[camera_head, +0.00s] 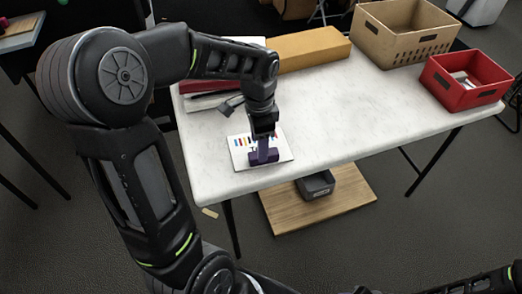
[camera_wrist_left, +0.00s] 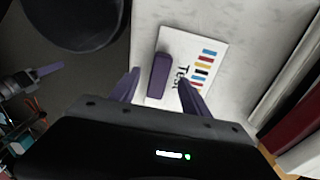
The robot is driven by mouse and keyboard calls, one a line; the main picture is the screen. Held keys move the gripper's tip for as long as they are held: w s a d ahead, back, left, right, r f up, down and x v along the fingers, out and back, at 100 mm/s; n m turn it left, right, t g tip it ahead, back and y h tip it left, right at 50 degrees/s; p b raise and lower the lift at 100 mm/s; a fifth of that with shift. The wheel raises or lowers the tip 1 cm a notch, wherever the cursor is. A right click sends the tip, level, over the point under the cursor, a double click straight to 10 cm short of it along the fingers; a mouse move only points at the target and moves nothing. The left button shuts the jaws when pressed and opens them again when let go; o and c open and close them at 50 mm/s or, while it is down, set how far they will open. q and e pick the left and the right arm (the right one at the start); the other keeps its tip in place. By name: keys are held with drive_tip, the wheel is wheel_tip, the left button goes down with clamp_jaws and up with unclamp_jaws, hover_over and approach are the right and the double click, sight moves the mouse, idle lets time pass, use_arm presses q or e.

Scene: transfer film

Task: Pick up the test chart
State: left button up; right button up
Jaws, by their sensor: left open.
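The test chart (camera_head: 242,158) is a white card with coloured bars, lying flat near the table's front left edge. In the left wrist view the chart (camera_wrist_left: 211,66) shows its bars, the word "Test" and a raised purple block (camera_wrist_left: 160,75) like a handle. My left gripper (camera_head: 263,146) points down over the chart. In its wrist view the left gripper (camera_wrist_left: 158,80) is open, its purple fingers apart on either side of the block. Whether they touch it I cannot tell. My right gripper (camera_wrist_left: 48,70) shows small at the left of the wrist view; its opening is unclear.
On the white table (camera_head: 335,130) are a yellow-brown box (camera_head: 308,48), a tan crate (camera_head: 405,35), a red bin (camera_head: 463,82) and red and white flat items (camera_head: 205,95) behind the chart. A grey tray (camera_head: 316,185) sits on a wooden board (camera_head: 318,207) below. The table's middle is clear.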

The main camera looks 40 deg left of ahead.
use_arm(q)
wheel_tip(320, 180, down, 5)
drive_tip(key=shift+w+d+f, duration=0.1)
drive_tip(key=shift+w, duration=0.05)
idle(0.4)
drive_tip(key=shift+c, duration=0.4)
clamp_jaws()
idle(0.4)
